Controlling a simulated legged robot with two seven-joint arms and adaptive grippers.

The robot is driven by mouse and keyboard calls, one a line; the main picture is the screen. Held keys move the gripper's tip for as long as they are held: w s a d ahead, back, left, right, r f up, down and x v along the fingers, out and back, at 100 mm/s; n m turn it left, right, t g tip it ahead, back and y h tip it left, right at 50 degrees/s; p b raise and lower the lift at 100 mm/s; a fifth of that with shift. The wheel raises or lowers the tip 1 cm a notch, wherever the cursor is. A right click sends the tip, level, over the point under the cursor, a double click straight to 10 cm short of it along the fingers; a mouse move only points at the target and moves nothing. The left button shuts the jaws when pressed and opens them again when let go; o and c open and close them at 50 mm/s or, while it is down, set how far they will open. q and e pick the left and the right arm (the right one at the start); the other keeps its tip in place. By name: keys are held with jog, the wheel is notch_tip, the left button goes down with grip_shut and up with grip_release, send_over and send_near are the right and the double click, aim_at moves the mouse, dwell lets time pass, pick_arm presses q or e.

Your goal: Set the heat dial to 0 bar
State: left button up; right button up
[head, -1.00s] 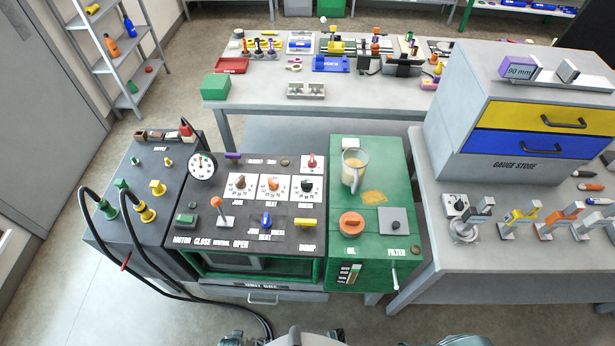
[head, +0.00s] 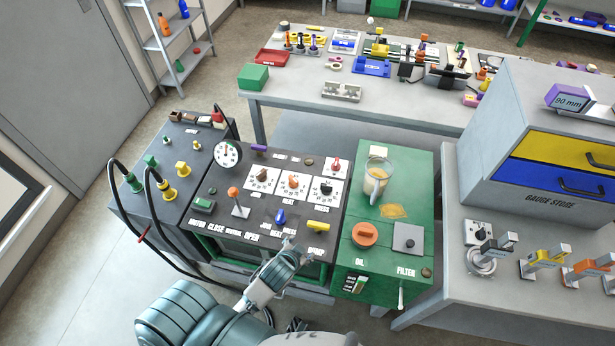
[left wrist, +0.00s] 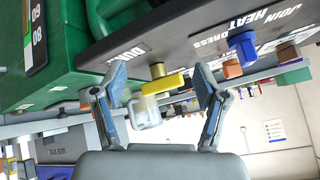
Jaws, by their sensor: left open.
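The heat dial (head: 293,182) is the middle of three dials on the dark panel. It has an orange knob on a white plate; its setting is too small to read. My left gripper (head: 290,243) is over the panel's front edge, below the blue lever (head: 280,216) and apart from the dial. In the left wrist view the left gripper (left wrist: 160,88) is open and empty. The yellow dump handle (left wrist: 160,82) shows between its fingers, and the blue lever (left wrist: 242,46) is to their right. My right gripper is out of view.
An orange-topped lever (head: 234,193) and a round gauge (head: 228,155) stand left of the dials. A dark dial (head: 327,188) sits close on the right. The green unit (head: 383,240) with a jug (head: 376,176) adjoins the panel. Cables loop at the left.

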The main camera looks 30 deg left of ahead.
pick_arm(q)
jog(key=w+d+r+m+t+h, duration=0.2)
jog(key=w+d+r+m+t, duration=0.25)
jog(key=w+r, duration=0.4)
jog(key=w+d+r+m+t+h, duration=0.25)
jog(key=w+r+m+t, duration=0.2)
jog(key=w+r, duration=0.35)
jog(key=w+d+r+m+h, duration=0.4)
jog(key=d+r+m+h, duration=0.2)
jog(key=d+m+h, duration=0.4)
jog(key=m+g+y, duration=1.4)
jog(key=m+g, duration=0.3)
jog(key=m, duration=0.1)
send_over(293, 181)
jog(key=w, duration=0.2)
notch_tip(293, 181, down, 6)
notch_tip(293, 181, down, 17)
jog(key=shift+a+f, duration=0.1)
jog(key=shift+a, duration=0.05)
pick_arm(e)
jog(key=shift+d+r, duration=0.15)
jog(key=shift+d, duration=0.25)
